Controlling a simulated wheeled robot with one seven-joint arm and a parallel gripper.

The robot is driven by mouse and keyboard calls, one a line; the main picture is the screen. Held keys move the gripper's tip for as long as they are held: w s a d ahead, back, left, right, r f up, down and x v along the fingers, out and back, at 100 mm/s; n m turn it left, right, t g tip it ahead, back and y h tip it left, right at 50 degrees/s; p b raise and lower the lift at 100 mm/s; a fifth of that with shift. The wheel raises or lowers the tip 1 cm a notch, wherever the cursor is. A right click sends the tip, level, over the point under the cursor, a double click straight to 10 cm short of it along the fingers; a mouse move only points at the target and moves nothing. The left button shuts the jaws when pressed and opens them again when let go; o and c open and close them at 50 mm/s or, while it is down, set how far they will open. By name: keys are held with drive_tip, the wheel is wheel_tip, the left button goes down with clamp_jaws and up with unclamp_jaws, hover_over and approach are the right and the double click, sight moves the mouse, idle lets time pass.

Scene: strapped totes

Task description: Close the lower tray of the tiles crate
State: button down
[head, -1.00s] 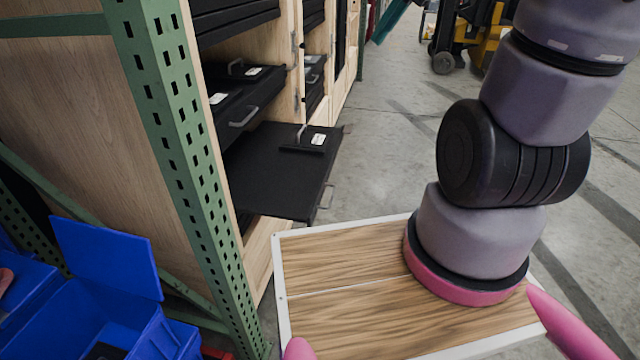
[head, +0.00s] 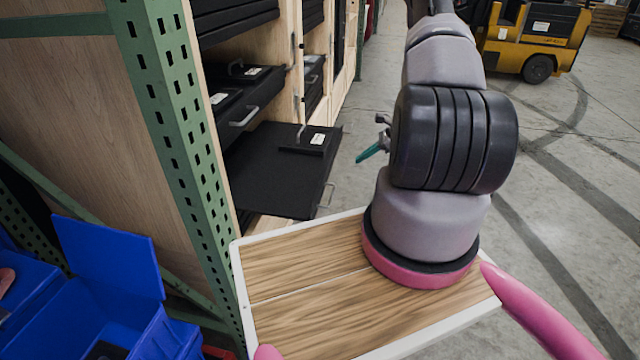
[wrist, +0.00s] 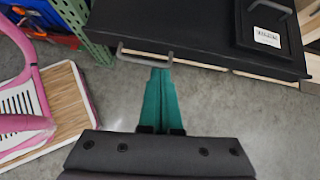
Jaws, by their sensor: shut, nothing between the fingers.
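The lower tray (head: 265,185) is a flat black drawer, pulled well out of a pale wooden cabinet at the left in the head view. It has a small metal handle (head: 325,196) on its front edge and a white label near its far side. In the wrist view the black tray (wrist: 200,25) fills the top, with its handle (wrist: 145,52) along the near edge. My gripper (head: 368,152) has teal fingers, shut and empty, out in front of the tray. In the wrist view the shut fingertips (wrist: 160,70) point at the handle; contact cannot be told.
Another black drawer (head: 228,108) above is partly out. A green perforated post (head: 165,130) stands left of the tray. Blue bins (head: 110,290) sit at lower left. A yellow forklift (head: 530,45) is at the back right.

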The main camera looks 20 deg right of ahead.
sight(253, 176)
drive_tip(key=shift+m, duration=0.6)
drive_tip(key=x, duration=0.5)
drive_tip(key=s+f+x, duration=0.1)
drive_tip(key=x, duration=0.9)
drive_tip(key=shift+s+d+f, duration=0.15)
drive_tip(key=shift+s+d, duration=0.05)
drive_tip(key=shift+d, duration=0.2)
drive_tip(key=shift+w+a, duration=0.35)
drive_tip(key=shift+a, duration=0.1)
drive_tip(key=w+a, duration=0.5)
drive_tip(key=a, duration=0.2)
drive_tip(key=w+a, duration=0.5)
drive_tip(key=a, duration=0.3)
drive_tip(key=w+a, duration=0.5)
drive_tip(key=a, duration=0.3)
drive_tip(key=shift+w+a, duration=0.2)
drive_tip(key=shift+a, duration=0.3)
